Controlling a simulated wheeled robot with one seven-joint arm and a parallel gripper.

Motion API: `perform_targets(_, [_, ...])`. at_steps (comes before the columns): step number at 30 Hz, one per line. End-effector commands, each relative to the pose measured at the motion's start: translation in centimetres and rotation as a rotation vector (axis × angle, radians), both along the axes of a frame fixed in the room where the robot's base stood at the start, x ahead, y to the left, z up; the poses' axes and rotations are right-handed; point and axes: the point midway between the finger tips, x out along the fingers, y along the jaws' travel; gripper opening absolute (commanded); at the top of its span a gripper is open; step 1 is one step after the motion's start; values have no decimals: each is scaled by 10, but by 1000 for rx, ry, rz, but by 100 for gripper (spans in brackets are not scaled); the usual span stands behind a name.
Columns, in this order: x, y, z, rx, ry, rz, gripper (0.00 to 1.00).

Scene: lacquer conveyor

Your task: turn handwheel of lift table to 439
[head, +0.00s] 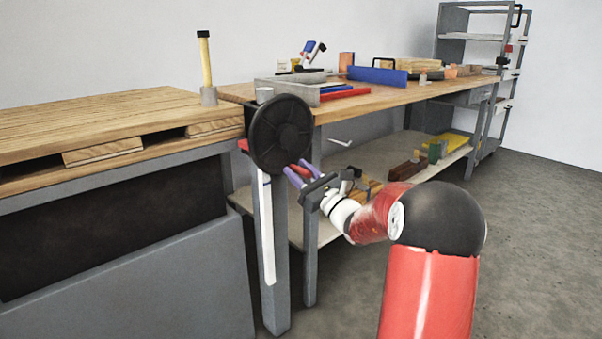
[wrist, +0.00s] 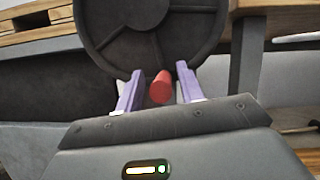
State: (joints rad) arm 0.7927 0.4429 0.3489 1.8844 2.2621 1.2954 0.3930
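The black handwheel (head: 281,137) is upright at the right end of the grey lift table (head: 130,285). In the wrist view, the handwheel (wrist: 148,38) fills the upper middle, its top cut off. Its red handle (wrist: 161,88) sticks out from the lower rim. My gripper (head: 297,172) is at the wheel's lower right. In the wrist view, my gripper (wrist: 159,72) has its purple fingers on either side of the red handle, with a visible gap on each side. It is open. No number such as 439 is readable.
A wooden pallet (head: 90,118) lies on the lift table, with a yellow-handled mallet (head: 206,65) standing on it. A wooden workbench (head: 380,98) with tools and a lower shelf (head: 345,165) stands behind my arm. The floor at right (head: 540,240) is clear.

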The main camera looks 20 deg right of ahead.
Motion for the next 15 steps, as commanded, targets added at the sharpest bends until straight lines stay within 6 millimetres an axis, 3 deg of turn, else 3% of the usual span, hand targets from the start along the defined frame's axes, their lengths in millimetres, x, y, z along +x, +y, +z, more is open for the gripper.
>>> perform_targets(9, [-2,-2,-1,1,1,-3,40])
perform_targets(15, [-25,-12,-11,2,3,-6,40])
